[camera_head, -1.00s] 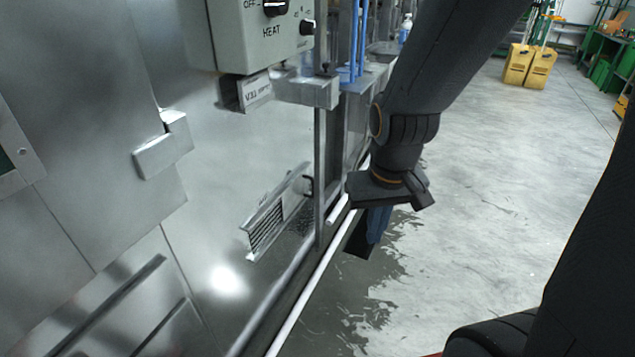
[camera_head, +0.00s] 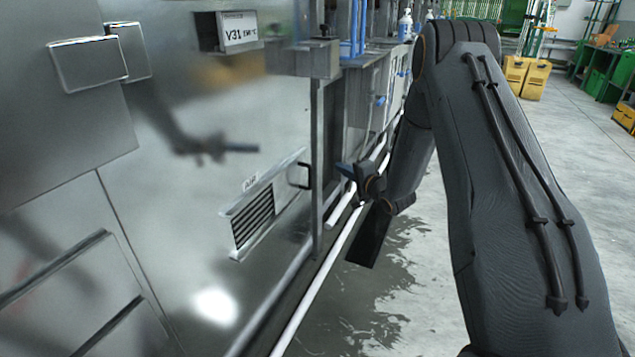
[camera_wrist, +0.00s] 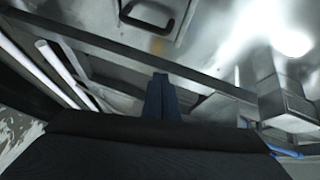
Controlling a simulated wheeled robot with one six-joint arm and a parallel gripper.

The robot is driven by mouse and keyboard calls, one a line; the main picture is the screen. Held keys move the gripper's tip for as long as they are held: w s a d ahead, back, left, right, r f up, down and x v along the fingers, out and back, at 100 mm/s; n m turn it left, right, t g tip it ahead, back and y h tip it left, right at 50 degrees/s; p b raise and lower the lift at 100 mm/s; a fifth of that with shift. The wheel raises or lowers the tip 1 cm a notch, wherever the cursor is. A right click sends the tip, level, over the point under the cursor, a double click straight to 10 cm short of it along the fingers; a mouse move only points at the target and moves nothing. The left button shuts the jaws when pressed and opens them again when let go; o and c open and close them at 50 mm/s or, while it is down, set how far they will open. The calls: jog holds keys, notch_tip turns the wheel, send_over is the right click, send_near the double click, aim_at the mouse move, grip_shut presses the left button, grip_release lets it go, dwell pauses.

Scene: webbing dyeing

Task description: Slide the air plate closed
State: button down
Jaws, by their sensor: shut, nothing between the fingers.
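The air plate (camera_head: 287,192) is a bare metal panel low on the machine's side, below a small AIR label. A dark slatted vent (camera_head: 252,222) shows uncovered to its left. A black bar handle (camera_head: 299,175) stands at the plate's right end.
A vertical metal post (camera_head: 317,165) stands between my gripper and the handle in the head view. White pipes (camera_head: 322,262) run low along the machine. A V31 label box (camera_head: 238,32) is above. The floor (camera_head: 440,190) to the right is open.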

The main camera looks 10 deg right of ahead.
jog(key=f, duration=0.1)
jog(key=f+y+b, duration=0.1)
jog(key=f+m+y, duration=0.1)
jog(key=shift+w+t, duration=0.3)
jog(key=shift+t, duration=0.1)
jog(key=shift+w+a, duration=0.1)
jog(key=shift+w, duration=0.05)
jog(key=w+a, duration=0.6)
jog(key=shift+a+b, duration=0.35)
jog(key=shift+a, duration=0.05)
dwell(0.3)
